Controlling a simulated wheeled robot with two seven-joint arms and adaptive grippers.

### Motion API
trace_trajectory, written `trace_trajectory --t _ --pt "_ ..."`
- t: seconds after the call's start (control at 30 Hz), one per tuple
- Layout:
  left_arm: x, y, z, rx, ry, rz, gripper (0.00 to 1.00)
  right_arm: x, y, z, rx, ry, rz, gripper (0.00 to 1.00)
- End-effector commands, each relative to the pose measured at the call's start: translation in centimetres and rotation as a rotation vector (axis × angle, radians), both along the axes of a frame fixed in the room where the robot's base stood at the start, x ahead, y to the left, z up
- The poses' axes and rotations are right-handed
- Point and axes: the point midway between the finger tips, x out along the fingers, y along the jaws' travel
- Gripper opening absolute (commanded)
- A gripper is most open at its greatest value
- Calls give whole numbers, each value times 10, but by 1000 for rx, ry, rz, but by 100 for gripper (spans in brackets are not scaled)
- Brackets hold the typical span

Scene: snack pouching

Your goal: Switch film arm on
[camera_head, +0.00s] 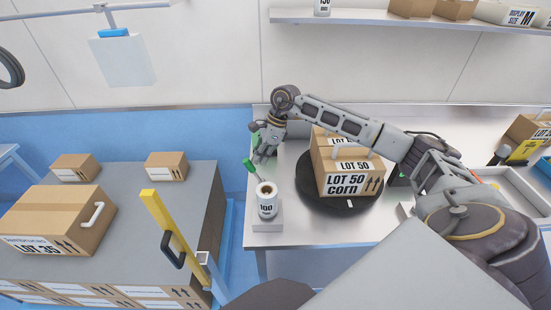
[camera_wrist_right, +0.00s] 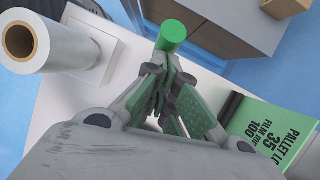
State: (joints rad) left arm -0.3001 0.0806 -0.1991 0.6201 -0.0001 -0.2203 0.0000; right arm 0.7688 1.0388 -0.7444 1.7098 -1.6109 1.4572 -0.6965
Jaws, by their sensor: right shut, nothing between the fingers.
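The film roll (camera_head: 267,200), labelled 100, stands upright on a pale base at the left end of the steel table; it also shows in the right wrist view (camera_wrist_right: 22,45). A green-tipped lever (camera_head: 249,165) leans up and left beside the roll. In the right wrist view its round green end (camera_wrist_right: 172,32) lies just beyond my fingertips. My right gripper (camera_head: 260,156) is shut and empty, just behind the lever. In the right wrist view the fingers (camera_wrist_right: 166,68) meet close to the lever; contact cannot be told. My left gripper is not in view.
Cartons (camera_head: 349,179) marked LOT 50 stand on a dark turntable (camera_head: 349,205) under my right arm. A green card (camera_wrist_right: 262,130) lies beyond the gripper. A yellow post (camera_head: 172,228) and a grey platform (camera_head: 130,190) with cartons are at left.

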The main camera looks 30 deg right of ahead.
Motion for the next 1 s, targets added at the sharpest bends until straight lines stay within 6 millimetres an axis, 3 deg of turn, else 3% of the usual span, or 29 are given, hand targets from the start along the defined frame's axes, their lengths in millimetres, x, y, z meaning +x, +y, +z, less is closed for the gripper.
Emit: trace_trajectory --t 0.47,1.0 --pt "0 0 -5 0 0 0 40 15 25 -5 -101 63 0 0" --pt "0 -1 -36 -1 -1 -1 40 35 57 -22 -101 62 0 0"
